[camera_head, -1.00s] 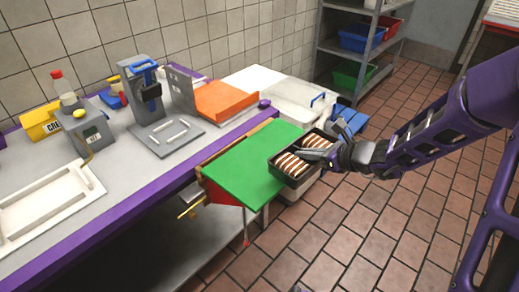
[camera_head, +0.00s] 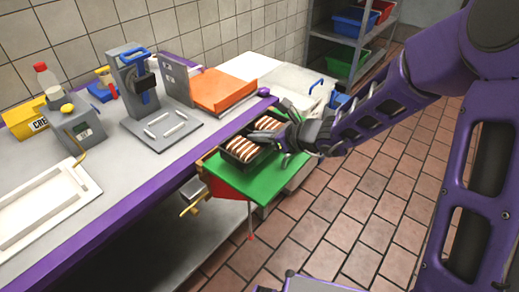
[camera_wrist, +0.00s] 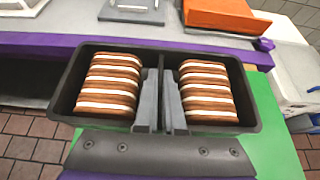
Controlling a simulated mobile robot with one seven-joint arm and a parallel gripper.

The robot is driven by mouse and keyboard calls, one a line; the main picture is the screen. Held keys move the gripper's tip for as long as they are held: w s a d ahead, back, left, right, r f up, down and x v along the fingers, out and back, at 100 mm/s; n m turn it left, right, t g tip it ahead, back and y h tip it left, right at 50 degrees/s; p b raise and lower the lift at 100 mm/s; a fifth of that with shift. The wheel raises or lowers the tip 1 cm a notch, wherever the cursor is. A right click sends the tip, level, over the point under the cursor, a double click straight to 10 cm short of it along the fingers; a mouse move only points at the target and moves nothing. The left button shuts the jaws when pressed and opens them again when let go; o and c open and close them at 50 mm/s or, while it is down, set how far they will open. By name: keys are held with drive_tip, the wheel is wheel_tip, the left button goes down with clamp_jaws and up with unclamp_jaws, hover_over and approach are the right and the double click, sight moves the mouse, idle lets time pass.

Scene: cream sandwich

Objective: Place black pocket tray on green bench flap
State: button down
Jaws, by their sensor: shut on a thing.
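The black pocket tray (camera_head: 262,134) is over the green bench flap (camera_head: 262,183) in the head view. It holds two rows of brown-and-cream sandwiches (camera_head: 243,149). My gripper (camera_head: 284,138) is shut on the tray at its middle divider, between the two rows. In the wrist view the tray (camera_wrist: 69,100) is close up, with the gripper fingers (camera_wrist: 160,100) on the divider. The flap shows beneath and to the right of it (camera_wrist: 270,130). I cannot tell whether the tray's underside touches the flap.
The purple-edged bench (camera_head: 140,192) runs along the left, with a grey press (camera_head: 150,110), an orange board (camera_head: 222,92) and a white tray (camera_head: 40,205) on it. A white container (camera_head: 290,78) stands beyond the flap. Tiled floor lies open to the right.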

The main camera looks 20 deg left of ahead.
sight(260, 144)
drive_tip(key=shift+f+b, duration=0.45)
drive_tip(key=shift+f, duration=1.65)
drive_tip(key=shift+f, duration=0.25)
drive_tip(key=c, duration=1)
unclamp_jaws()
drive_tip(key=shift+r, duration=0.1)
drive_tip(key=shift+r, duration=0.2)
drive_tip(key=shift+d+r, duration=0.2)
drive_tip(key=shift+d, duration=0.1)
drive_tip(key=p+v, duration=0.2)
drive_tip(key=v, duration=0.9)
drive_tip(key=shift+s+d, duration=0.15)
drive_tip(key=shift+d, duration=0.05)
